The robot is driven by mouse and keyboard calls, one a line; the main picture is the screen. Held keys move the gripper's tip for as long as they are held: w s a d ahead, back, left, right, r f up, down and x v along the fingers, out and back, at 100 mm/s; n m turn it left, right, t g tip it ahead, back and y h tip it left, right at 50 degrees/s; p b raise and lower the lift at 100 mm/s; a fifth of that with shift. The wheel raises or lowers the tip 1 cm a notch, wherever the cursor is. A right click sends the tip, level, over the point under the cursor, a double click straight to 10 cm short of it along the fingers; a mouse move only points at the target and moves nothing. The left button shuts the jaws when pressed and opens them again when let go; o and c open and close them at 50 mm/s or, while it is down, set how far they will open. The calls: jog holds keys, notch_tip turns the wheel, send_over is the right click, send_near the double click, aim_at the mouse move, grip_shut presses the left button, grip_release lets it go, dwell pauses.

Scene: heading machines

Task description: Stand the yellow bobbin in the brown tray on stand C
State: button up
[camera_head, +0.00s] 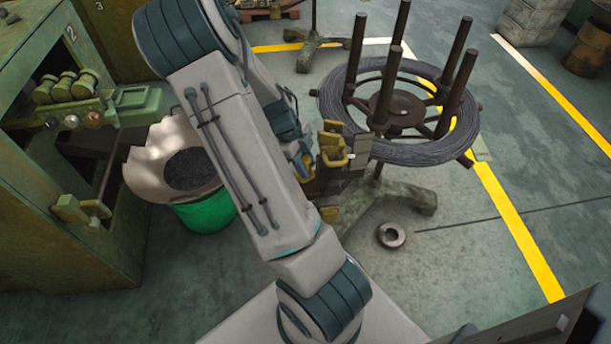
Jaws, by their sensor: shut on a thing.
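My arm reaches forward across the middle of the view. My gripper (340,153) is at its far end, partly hidden behind the arm and small in the picture. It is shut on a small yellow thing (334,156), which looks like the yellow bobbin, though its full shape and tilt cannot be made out. It is in front of the wire stand's left side; whether it touches the stand cannot be told. I see no brown tray and no label C.
A coil of dark wire (345,148) lies on a stand with several upright posts. A grey ring (391,235) lies on the floor. A green machine (60,230) and a green tub (205,214) stand left. A rusty drum (590,50) is far right.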

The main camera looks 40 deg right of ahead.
jog(key=shift+f+b, duration=0.35)
jog(key=shift+f, duration=1.95)
jog(key=shift+f, duration=0.3)
jog(key=o, duration=0.7)
jog(key=shift+c, duration=0.2)
jog(key=shift+o, duration=0.4)
jog(key=shift+r, duration=0.1)
